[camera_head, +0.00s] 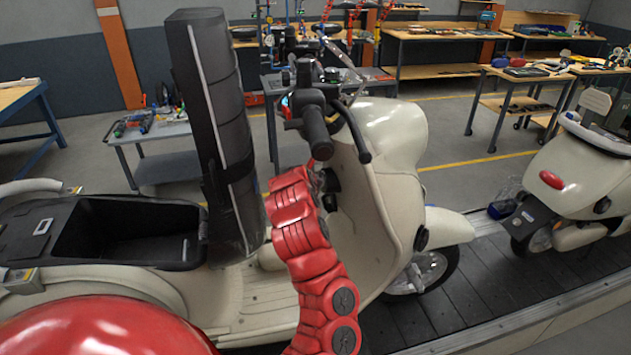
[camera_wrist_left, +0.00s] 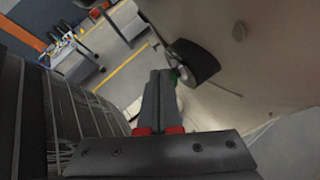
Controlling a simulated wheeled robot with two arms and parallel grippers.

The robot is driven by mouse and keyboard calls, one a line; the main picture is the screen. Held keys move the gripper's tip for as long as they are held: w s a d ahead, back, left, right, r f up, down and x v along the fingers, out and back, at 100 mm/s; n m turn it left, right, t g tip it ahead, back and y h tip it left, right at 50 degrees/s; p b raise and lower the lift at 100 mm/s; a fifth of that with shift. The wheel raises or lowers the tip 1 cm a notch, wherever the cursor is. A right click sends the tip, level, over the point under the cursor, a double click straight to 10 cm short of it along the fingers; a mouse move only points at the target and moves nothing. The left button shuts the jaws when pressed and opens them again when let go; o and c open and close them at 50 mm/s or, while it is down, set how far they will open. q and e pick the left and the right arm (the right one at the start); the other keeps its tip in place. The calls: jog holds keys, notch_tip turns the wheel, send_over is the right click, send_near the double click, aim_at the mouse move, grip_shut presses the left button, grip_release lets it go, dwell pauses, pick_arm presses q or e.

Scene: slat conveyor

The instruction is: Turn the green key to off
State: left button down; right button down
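The cream scooter (camera_head: 395,150) stands on the slat conveyor with its seat raised upright. In the left wrist view, a small green part, the green key (camera_wrist_left: 174,75), shows at the scooter's cream panel, beside a silver round lock and a black flap (camera_wrist_left: 196,62). Most of the key is hidden by my fingers. My left gripper (camera_wrist_left: 161,76) has its dark fingers close together, with the tips right at the key. I cannot tell whether the key is between them. In the head view my red left arm reaches to the inside of the front shield, and the key is hidden.
The raised black seat (camera_head: 215,120) stands close left of my arm, over the open storage bin (camera_head: 125,235). Handlebars (camera_head: 318,125) overhang the arm. A second scooter (camera_head: 575,185) stands at the right on the conveyor (camera_head: 480,290). Workbenches line the back.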

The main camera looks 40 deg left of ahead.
pick_arm(q)
jog(key=shift+s+f, duration=0.15)
jog(key=shift+f, duration=0.65)
dwell(0.4)
jog(key=shift+d, duration=0.1)
jog(key=r+p+v, duration=0.1)
jog(key=p+v, duration=0.4)
jog(key=v, duration=0.3)
jog(key=shift+r, duration=0.3)
dwell(0.4)
dwell(0.5)
